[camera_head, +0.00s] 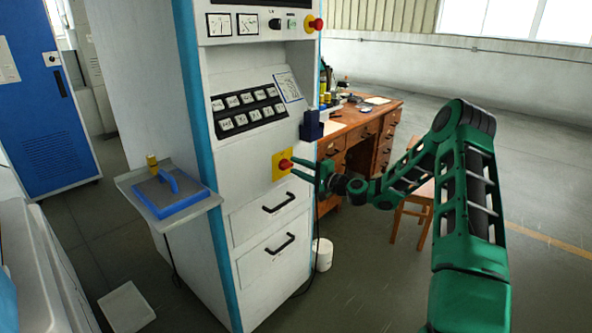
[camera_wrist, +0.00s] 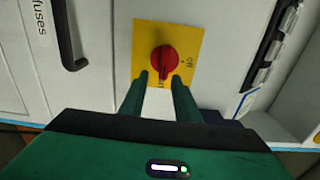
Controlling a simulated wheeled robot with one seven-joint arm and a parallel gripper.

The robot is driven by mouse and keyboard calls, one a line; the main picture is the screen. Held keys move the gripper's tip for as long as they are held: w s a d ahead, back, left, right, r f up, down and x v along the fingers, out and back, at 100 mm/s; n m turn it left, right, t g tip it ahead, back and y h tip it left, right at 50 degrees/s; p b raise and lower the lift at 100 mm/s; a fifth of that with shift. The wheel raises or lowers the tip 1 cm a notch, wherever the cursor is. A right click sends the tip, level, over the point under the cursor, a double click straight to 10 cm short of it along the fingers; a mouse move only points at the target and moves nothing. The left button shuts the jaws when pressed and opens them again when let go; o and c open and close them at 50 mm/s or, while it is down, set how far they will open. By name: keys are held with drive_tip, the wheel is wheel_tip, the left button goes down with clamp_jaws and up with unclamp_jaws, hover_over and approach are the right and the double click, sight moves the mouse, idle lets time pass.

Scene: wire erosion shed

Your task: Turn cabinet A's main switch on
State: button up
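Cabinet A's main switch appears to be the red rotary knob (camera_head: 285,164) on a yellow square plate (camera_head: 277,175) on the front of the tall white cabinet. In the wrist view the red knob (camera_wrist: 164,58) sits mid-plate (camera_wrist: 145,35), its grip pointing down toward a partly hidden, unreadable label. An "OFF" mark shows to its right. My gripper (camera_wrist: 161,78) is open, its two green fingers on either side of the knob's lower end. I cannot tell whether they touch it. In the head view my gripper (camera_head: 303,169) is right at the knob.
A red push-button (camera_head: 315,24) sits higher on the cabinet. Two drawers with black handles (camera_head: 280,201) lie below the switch. A dark blue block (camera_head: 312,124) juts out just above my gripper.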

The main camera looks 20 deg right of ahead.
drive_tip(key=v, duration=1)
drive_tip(key=shift+s+d, duration=0.15)
drive_tip(key=shift+s, duration=0.15)
drive_tip(key=s+a+f+n+g+h, duration=0.1)
drive_tip(key=s+a+n+g, duration=0.3)
drive_tip(key=s+g, duration=0.15)
drive_tip(key=s+a+f+n+g+h, duration=0.1)
drive_tip(key=s+a+f+n+g, duration=0.2)
drive_tip(key=s, duration=0.4)
drive_tip(key=s+d+r+g+h, duration=0.2)
drive_tip(key=s+r, duration=0.1)
drive_tip(key=s, duration=0.9)
drive_tip(key=s+d+r+g+h, duration=0.2)
drive_tip(key=s+r+g, duration=0.1)
drive_tip(key=s, duration=1)
drive_tip(key=s+d+r+g+h, duration=0.2)
drive_tip(key=s+r, duration=0.3)
drive_tip(key=s, duration=0.7)
drive_tip(key=shift+s+d+m, duration=0.2)
drive_tip(key=shift+d+m, duration=0.1)
drive_tip(key=shift+d, duration=0.15)
